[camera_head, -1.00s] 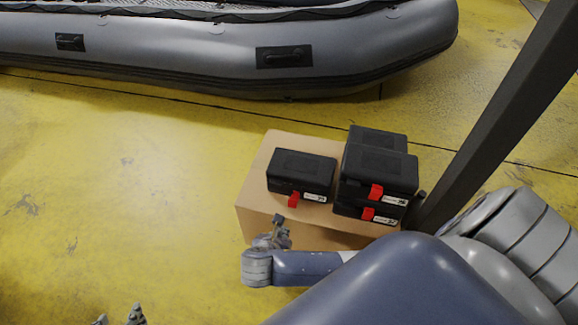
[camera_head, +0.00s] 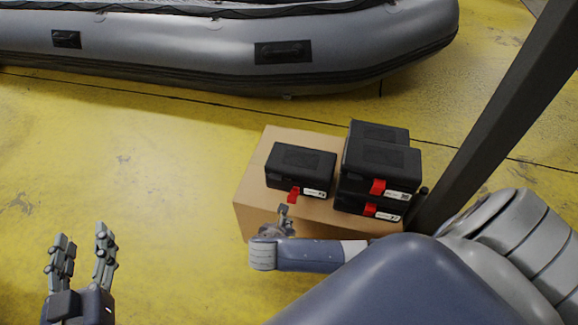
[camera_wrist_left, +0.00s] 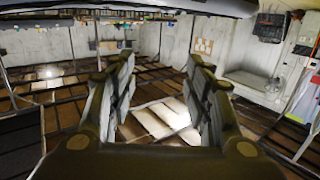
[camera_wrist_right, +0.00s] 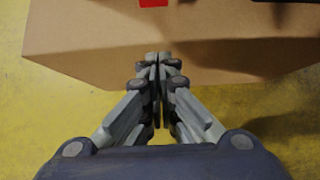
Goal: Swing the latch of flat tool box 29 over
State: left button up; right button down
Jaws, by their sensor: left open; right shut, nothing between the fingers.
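A single black flat tool box (camera_head: 300,166) lies at the left of a cardboard box's top. Its label is too small to read surely, so I cannot confirm it is 29. Its red latch (camera_head: 293,195) sticks out low at the front. A red piece (camera_wrist_right: 153,3), apparently this latch, shows at the top edge of the right wrist view. My right gripper (camera_head: 284,208) is shut and empty just in front of and below the latch, seemingly apart from it; it also shows in the right wrist view (camera_wrist_right: 157,58). My left gripper (camera_head: 82,235) is open and empty, far left over the floor.
The cardboard box (camera_head: 255,190) carries more black tool boxes at right: two stacked (camera_head: 381,165) with red latches, another behind (camera_head: 378,130). A dark post (camera_head: 490,120) stands right of them. A grey inflatable boat (camera_head: 180,55) lies behind. The yellow floor at left is clear.

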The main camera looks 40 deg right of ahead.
aim_at(294, 196)
jog(key=w+d+b, duration=0.2)
jog(key=shift+w+d, duration=0.2)
jog(key=shift+d, duration=0.2)
pick_arm(q)
notch_tip(294, 196, up, 11)
jog(key=s+d+t+h, duration=0.1)
jog(key=s+t+h, duration=0.1)
jog(key=t, duration=0.4)
pick_arm(e)
jog(key=shift+w+d+r, duration=0.1)
jog(key=shift+d+r, duration=0.1)
jog(key=shift+r, duration=0.3)
pick_arm(q)
jog(key=shift+w, duration=0.1)
